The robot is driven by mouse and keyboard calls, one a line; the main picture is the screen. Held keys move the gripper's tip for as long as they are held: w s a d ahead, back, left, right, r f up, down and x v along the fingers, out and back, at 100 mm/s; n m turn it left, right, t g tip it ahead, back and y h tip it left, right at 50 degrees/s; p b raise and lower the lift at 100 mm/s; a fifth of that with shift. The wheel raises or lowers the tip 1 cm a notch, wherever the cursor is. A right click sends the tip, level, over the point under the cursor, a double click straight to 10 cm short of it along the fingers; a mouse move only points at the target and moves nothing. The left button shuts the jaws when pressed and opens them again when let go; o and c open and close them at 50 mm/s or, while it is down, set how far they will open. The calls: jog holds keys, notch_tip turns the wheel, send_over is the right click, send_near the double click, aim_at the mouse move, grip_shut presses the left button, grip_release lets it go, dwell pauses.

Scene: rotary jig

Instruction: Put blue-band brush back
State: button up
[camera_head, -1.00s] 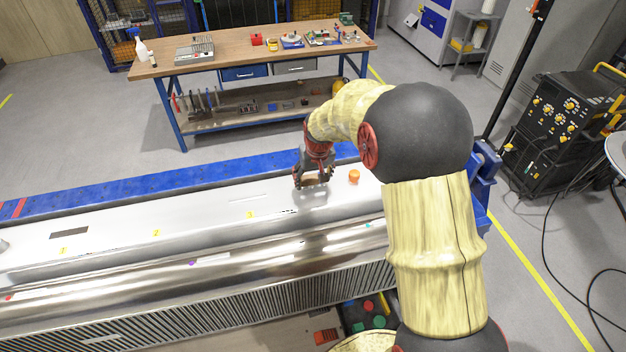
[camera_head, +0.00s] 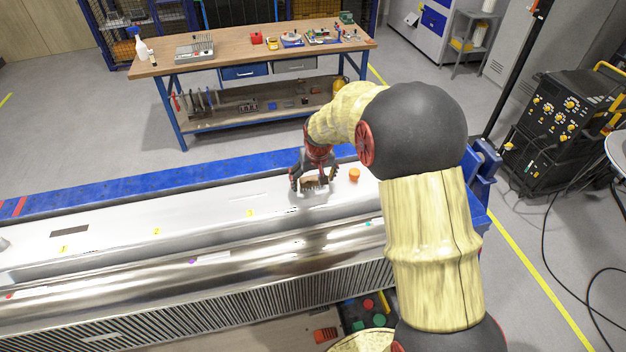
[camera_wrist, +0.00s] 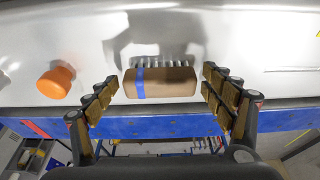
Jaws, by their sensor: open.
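The blue-band brush (camera_wrist: 165,82) has a brown wooden body, a blue band near its left end in the wrist view and a row of pale bristles along its far side. It is at the pale metal top (camera_head: 120,219) of the rotary jig, and in the head view the brush (camera_head: 313,185) shows under my gripper (camera_head: 315,180). My gripper (camera_wrist: 166,95) is open, with one finger on each side of the brush. Gaps show between the brush ends and both fingers in the wrist view.
An orange knob (camera_head: 354,174) stands on the jig top just right of my gripper; it also shows in the wrist view (camera_wrist: 55,82). Numbered yellow marks and a dark slot (camera_head: 69,232) lie to the left. A workbench (camera_head: 250,48) stands behind.

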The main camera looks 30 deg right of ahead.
jog(key=shift+r, duration=0.55)
jog(key=d+v, duration=0.1)
jog(key=v, duration=1)
jog(key=s+a+r+n+t, duration=0.1)
jog(key=s+a+r, duration=0.75)
jog(key=s, duration=0.35)
jog(key=s+a+n+t, duration=0.1)
jog(key=s+a, duration=0.3)
jog(key=s, duration=1.3)
jog(key=shift+r+y, duration=0.4)
jog(key=shift+r, duration=0.05)
jog(key=shift+a, duration=0.1)
